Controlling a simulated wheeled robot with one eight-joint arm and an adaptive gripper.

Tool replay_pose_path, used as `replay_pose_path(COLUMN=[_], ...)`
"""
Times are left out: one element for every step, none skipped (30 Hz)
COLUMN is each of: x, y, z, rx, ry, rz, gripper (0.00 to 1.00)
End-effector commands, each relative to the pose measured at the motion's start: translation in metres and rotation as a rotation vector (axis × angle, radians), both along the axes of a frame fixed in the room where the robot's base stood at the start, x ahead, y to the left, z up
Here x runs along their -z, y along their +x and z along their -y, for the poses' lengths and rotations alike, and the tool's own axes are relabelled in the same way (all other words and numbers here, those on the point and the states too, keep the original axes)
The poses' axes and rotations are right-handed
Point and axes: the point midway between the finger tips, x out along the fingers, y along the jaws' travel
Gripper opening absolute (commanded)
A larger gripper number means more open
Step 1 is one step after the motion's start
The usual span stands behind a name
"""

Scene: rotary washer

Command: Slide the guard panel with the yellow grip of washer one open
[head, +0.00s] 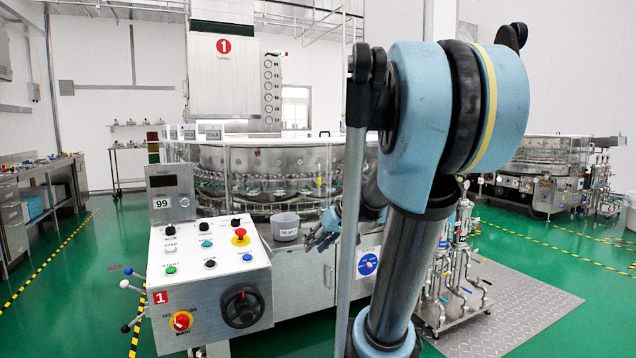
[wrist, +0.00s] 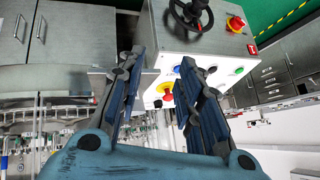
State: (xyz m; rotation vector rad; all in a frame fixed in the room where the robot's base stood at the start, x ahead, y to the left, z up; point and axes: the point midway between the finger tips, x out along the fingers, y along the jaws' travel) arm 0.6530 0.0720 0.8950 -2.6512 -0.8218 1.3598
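Washer one is the round steel machine (head: 255,185) under the tower with the red number 1 in the head view. Clear guard panels (head: 285,160) surround its top. A small yellow grip (head: 319,183) shows on the front guard, just left of my arm. My gripper (head: 318,238) is low in front of the washer, below the grip and apart from it. In the wrist view, which is turned upside down, my gripper (wrist: 160,60) has its two fingers spread with nothing held between them. My arm hides the right part of the guard.
A control box (head: 208,275) with buttons, a red emergency stop and a black handwheel stands left of my gripper. A grey cup (head: 286,226) sits close to my gripper. A piping stand (head: 455,275) is at right. Green floor is clear at left.

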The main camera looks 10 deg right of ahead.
Motion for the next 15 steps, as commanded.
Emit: replay_pose_path(x=[-0.010,-0.016,-0.023,-0.028,-0.033,-0.040,-0.045,-0.050,-0.057,-0.061,-0.065,-0.071,-0.075,-0.079,-0.084], y=[0.021,0.033,0.048,0.060,0.071,0.087,0.098,0.109,0.125,0.136,0.147,0.162,0.173,0.184,0.199], z=[0.001,0.001,0.002,0.003,0.004,0.006,0.008,0.010,0.014,0.017,0.021,0.025,0.029,0.034,0.041], rx=[-0.009,-0.017,-0.026,-0.031,-0.036,-0.040,-0.044,-0.047,-0.047,-0.048,-0.048,-0.047,-0.045,-0.042,-0.037], ry=[0.022,0.035,0.052,0.063,0.075,0.089,0.099,0.108,0.120,0.129,0.136,0.145,0.152,0.157,0.164], rz=[0.039,0.066,0.101,0.127,0.154,0.192,0.218,0.246,0.284,0.312,0.340,0.378,0.406,0.435,0.472], gripper=[0.33,0.33,0.33,0.33,0.33,0.33,0.33,0.33,0.33,0.33,0.33,0.33,0.33,0.33,0.33])
